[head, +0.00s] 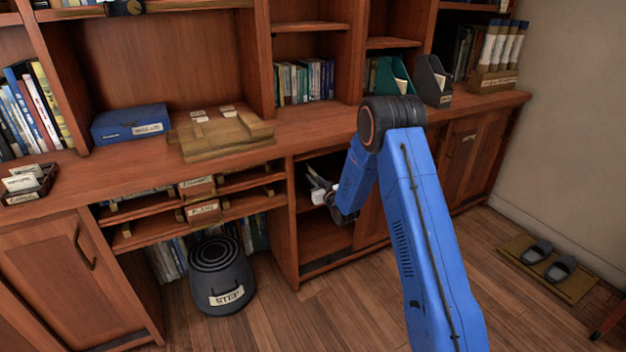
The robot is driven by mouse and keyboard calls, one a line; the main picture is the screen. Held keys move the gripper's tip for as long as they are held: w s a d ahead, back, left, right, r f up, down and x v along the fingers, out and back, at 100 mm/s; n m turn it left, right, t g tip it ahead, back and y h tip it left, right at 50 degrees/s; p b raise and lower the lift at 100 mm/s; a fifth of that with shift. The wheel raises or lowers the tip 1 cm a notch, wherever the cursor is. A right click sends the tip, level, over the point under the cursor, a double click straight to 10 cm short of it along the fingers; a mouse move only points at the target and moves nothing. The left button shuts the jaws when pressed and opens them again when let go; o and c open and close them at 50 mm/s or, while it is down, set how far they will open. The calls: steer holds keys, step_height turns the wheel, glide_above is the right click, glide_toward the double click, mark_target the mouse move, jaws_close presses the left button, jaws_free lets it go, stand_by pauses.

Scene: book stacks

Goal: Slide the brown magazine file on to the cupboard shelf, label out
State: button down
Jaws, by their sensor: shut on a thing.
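My gripper (331,198) is at the open cupboard bay below the counter, partly hidden by my blue arm. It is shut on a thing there. Pale, paper-like pieces (316,183) show beside the jaws. I take the held thing to be the brown magazine file, but its body and label cannot be made out. The cupboard (292,225) has an open front, with a shelf (307,203) part-way up and a bare lower board (322,236). My arm covers the right part of the opening.
A teal file (385,78) and a dark grey file (433,82) stand on the counter. A blue box (131,123) and a wooden board (215,135) lie further left. A dark step stool (220,278) stands on the floor left of the cupboard. Slippers (550,262) lie at right.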

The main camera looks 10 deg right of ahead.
steer(key=c, duration=1.5)
jaws_free()
steer(key=shift+r, duration=0.1)
steer(key=shift+c, duration=0.2)
steer(key=v, duration=1.7)
steer(key=s+d+r+m+g+h, duration=0.1)
steer(key=s+d+r+g+h, duration=0.2)
steer(key=s+r, duration=0.55)
steer(key=s+d+r+m+g+h, duration=0.1)
steer(key=s+d+r+g+h, duration=0.15)
steer(key=s+r, duration=0.55)
steer(key=s+r+g, duration=0.2)
steer(key=s+g, duration=0.1)
steer(key=s, duration=1.5)
steer(key=s+r+m+g, duration=0.1)
steer(key=s+r+g, duration=0.2)
steer(key=s, duration=1.5)
steer(key=shift+s+m+g, duration=0.15)
steer(key=shift+m+g, duration=0.15)
steer(key=shift+g, duration=0.15)
